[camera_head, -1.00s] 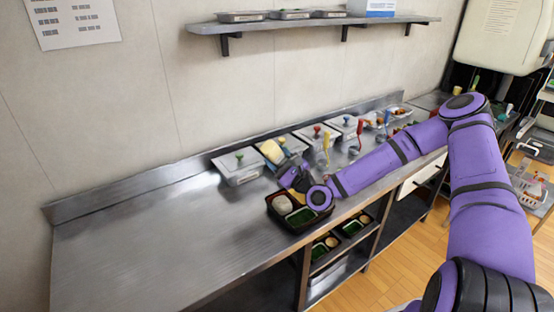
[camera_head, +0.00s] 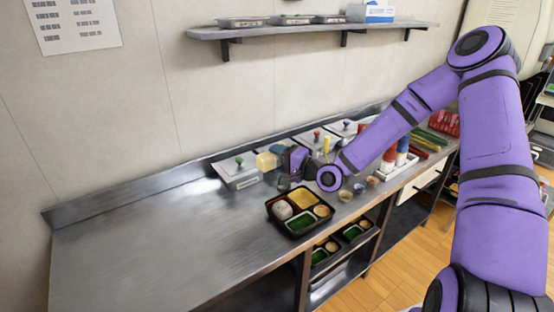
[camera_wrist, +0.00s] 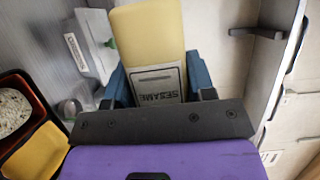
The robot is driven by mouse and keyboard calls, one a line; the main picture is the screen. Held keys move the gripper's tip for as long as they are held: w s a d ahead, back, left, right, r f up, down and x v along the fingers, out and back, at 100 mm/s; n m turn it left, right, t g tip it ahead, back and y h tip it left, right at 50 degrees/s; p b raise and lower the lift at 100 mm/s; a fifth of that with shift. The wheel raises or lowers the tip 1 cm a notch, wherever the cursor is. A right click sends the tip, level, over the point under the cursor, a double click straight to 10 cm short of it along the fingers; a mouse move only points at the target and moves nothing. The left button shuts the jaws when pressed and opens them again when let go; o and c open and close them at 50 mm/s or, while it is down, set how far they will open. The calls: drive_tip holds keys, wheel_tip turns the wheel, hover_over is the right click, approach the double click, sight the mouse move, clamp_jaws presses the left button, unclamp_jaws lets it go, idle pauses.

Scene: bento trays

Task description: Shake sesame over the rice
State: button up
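My gripper (camera_head: 283,164) is shut on the sesame shaker (camera_head: 267,161), a pale yellow bottle. Its SESAME label shows between the fingers in the wrist view (camera_wrist: 158,85). In the head view the shaker lies about sideways, its yellow end pointing left. It is behind the bento tray (camera_head: 300,232), not over the rice as seen there. The rice (camera_head: 282,210) is a white mound in the tray's left compartment; it also shows, speckled, at the left edge of the wrist view (camera_wrist: 12,108). The tray also holds yellow, green and tan food.
A lidded metal bin with a green knob (camera_head: 240,172) stands just left of the shaker, with more bins along the wall to the right. Bottles (camera_head: 395,152) stand in a white holder at right. The counter left of the tray is clear. A shelf (camera_head: 310,30) hangs above.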

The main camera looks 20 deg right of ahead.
drive_tip(key=n, duration=0.2)
drive_tip(key=r+n+g+h, duration=0.1)
drive_tip(key=n, duration=0.1)
drive_tip(key=shift+r+n+g+h, duration=0.1)
drive_tip(key=shift+n+g+h, duration=0.2)
drive_tip(key=shift+n+h, duration=0.7)
drive_tip(key=shift+a+r+n, duration=0.1)
drive_tip(key=shift+r+n, duration=0.1)
drive_tip(key=shift+n, duration=0.7)
drive_tip(key=n+h, duration=0.1)
drive_tip(key=n, duration=0.1)
drive_tip(key=r+n+h, duration=0.1)
drive_tip(key=n+h, duration=0.1)
drive_tip(key=shift+n+h, duration=0.7)
